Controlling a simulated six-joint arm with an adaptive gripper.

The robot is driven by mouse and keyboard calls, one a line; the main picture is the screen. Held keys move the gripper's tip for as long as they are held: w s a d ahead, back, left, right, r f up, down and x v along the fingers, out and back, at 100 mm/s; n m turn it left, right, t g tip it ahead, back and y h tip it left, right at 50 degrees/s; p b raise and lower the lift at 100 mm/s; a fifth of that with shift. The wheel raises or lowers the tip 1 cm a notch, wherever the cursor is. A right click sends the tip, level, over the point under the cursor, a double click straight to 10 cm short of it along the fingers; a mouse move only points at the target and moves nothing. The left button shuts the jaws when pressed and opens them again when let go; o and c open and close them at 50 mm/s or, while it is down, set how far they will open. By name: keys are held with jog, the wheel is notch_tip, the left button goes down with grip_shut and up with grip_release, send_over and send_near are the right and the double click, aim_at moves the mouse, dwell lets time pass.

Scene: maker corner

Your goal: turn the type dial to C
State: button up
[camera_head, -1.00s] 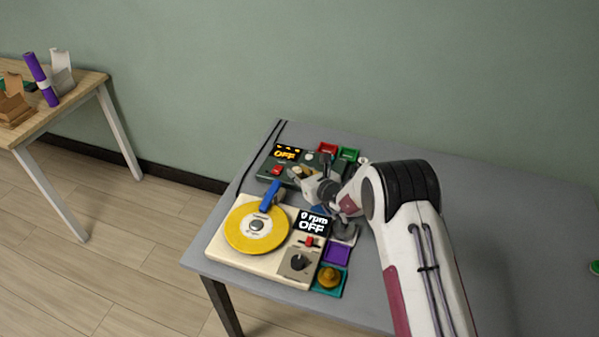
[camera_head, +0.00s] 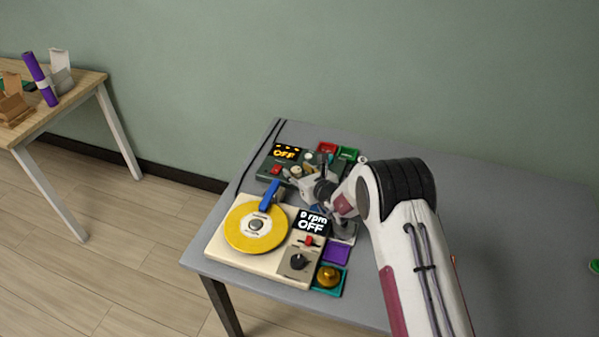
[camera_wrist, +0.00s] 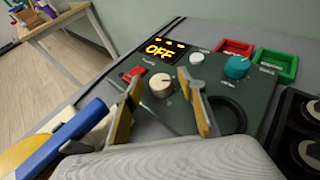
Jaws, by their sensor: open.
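A dark green control box (camera_wrist: 255,95) carries a lit display reading OFF (camera_wrist: 165,49), a red switch (camera_wrist: 132,74), a cream dial (camera_wrist: 161,86), a small white knob (camera_wrist: 197,58) and a teal knob (camera_wrist: 237,66). The small labels are too blurred to read, so I cannot tell which is the type dial. My gripper (camera_wrist: 161,82) is open, its two fingers on either side of the cream dial in the wrist view. I cannot tell whether they touch it. The box (camera_head: 265,167) is partly hidden by my gripper in the head view.
A cream turntable unit (camera_head: 221,247) with a yellow disc (camera_head: 240,232) and blue arm (camera_head: 271,195) stands in front. A red tray (camera_wrist: 235,47) and a green tray (camera_wrist: 275,66) lie behind the box.

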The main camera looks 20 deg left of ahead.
jog(key=shift+s+d, duration=0.1)
jog(key=v, duration=1.1)
jog(key=shift+s+d+r, duration=0.2)
jog(key=shift+d+r, duration=0.05)
jog(key=shift+r, duration=0.05)
dwell(0.3)
jog(key=shift+f, duration=0.1)
jog(key=shift+w+d+f, duration=0.25)
jog(key=shift+w+f, duration=0.05)
jog(key=shift+f, duration=0.15)
jog(key=shift+w+a+f+n+g+y, duration=0.15)
jog(key=shift+w+a+f+n, duration=0.15)
jog(key=shift+w, duration=0.3)
jog(key=shift+w+a+f+n+g+y, duration=0.2)
jog(key=shift+w+a, duration=0.1)
jog(key=shift+w, duration=0.25)
jog(key=shift+w+a, duration=0.25)
jog(key=shift+w+a+r+n+g+y, duration=0.1)
jog(key=shift+a+r+n+g+y, duration=0.15)
jog(key=shift+a+n+g, duration=0.15)
jog(key=shift+f, duration=0.1)
